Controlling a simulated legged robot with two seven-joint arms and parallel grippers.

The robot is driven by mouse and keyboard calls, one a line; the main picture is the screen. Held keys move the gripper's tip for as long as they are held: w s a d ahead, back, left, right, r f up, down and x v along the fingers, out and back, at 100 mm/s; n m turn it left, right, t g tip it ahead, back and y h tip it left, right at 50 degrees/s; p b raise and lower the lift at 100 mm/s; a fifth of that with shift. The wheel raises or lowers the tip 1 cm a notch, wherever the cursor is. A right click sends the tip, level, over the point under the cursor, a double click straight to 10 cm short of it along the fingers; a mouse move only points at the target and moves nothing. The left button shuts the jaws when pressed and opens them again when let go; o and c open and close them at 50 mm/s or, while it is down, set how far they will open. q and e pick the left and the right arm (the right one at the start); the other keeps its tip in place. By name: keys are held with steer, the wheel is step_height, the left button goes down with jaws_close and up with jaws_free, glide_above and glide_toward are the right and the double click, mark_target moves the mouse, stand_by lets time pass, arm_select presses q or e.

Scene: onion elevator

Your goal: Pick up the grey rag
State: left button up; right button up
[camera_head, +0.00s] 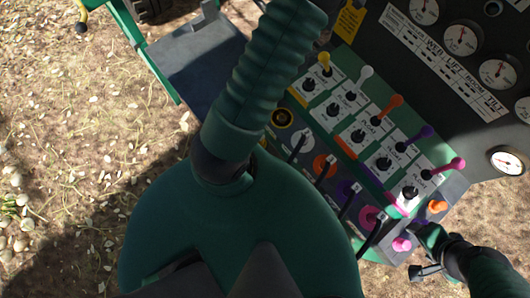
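I cannot make out a grey rag with certainty in the head view. A flat dark grey surface (198,60) shows at the upper middle left, but it looks more like a panel than cloth. My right gripper (423,254) is at the lower right, beside the lower end of the lever panel (338,107). It is small and dark, and I cannot tell whether its fingers are apart or closed. No cloth shows in it. My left gripper is not in view. A large dark green body with a ribbed upright part (265,65) hides much of the middle.
The panel has several coloured levers, knobs and black switches. Round gauges (461,39) sit on a dark board at the upper right. A green rail (146,50) runs beside the grey surface. Straw-littered ground (75,150) with small pale stones lies open at the left.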

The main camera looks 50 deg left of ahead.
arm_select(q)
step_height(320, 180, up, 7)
arm_select(e)
steer(key=w+v, duration=0.1)
steer(key=v, duration=0.5)
arm_select(q)
steer(key=b, duration=0.8)
glide_above(316, 55)
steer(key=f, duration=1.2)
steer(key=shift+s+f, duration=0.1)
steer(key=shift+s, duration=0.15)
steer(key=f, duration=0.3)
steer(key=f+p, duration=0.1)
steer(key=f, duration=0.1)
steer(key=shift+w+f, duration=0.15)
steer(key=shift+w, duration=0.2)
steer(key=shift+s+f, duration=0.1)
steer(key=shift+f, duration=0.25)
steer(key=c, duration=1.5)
arm_select(e)
steer(key=x, duration=0.7)
steer(key=shift+w+d+f, duration=0.2)
steer(key=shift+f, duration=0.15)
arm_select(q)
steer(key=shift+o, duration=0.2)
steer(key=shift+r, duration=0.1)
